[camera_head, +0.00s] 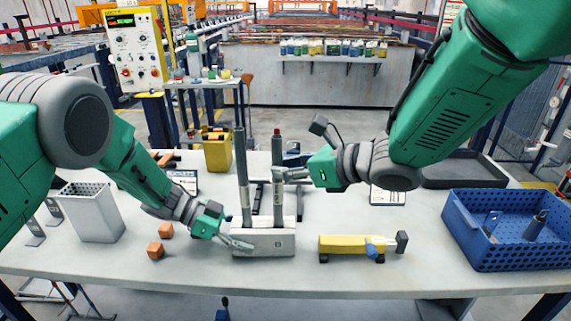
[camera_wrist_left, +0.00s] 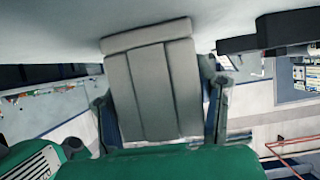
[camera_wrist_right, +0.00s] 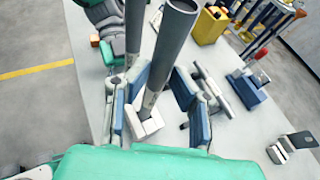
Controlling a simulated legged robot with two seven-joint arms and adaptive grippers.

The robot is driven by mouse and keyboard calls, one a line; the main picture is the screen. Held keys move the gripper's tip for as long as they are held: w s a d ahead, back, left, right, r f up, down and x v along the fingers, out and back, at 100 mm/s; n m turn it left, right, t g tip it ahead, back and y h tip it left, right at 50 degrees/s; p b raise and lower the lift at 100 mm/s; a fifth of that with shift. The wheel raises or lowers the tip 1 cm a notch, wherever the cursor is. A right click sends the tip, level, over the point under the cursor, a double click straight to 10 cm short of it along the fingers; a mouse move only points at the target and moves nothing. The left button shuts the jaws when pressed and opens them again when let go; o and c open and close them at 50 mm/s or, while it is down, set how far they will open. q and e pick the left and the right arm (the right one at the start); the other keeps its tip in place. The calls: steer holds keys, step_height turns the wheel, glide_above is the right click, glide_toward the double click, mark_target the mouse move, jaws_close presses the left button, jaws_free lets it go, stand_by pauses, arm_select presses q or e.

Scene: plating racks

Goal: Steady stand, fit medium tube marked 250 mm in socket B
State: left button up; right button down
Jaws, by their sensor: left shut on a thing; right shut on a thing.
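The pale grey stand (camera_head: 265,245) sits on the table at centre. My left gripper (camera_head: 240,243) is shut on its left end; the stand also fills the space between the fingers in the left wrist view (camera_wrist_left: 155,85). Two dark grey upright tubes rise at the stand. The left tube (camera_head: 242,170) stands free of my grippers. Socket letters are not readable.
A yellow tool (camera_head: 345,246) lies right of the stand. A blue perforated crate (camera_head: 475,258) is at the far right. Two orange cubes (camera_head: 156,250) and a white perforated bin (camera_head: 92,220) are at the left. A yellow container (camera_head: 217,155) stands behind.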

arm_select(q)
steer(key=shift+s+f, duration=0.1)
steer(key=shift+f, duration=0.05)
arm_select(e)
steer(key=shift+f, duration=1.65)
steer(key=c, duration=1.3)
jaws_free()
steer(key=v, duration=1.2)
arm_select(q)
steer(key=o, duration=1.4)
steer(key=shift+o, duration=0.2)
arm_select(e)
steer(key=shift+w+f, duration=0.1)
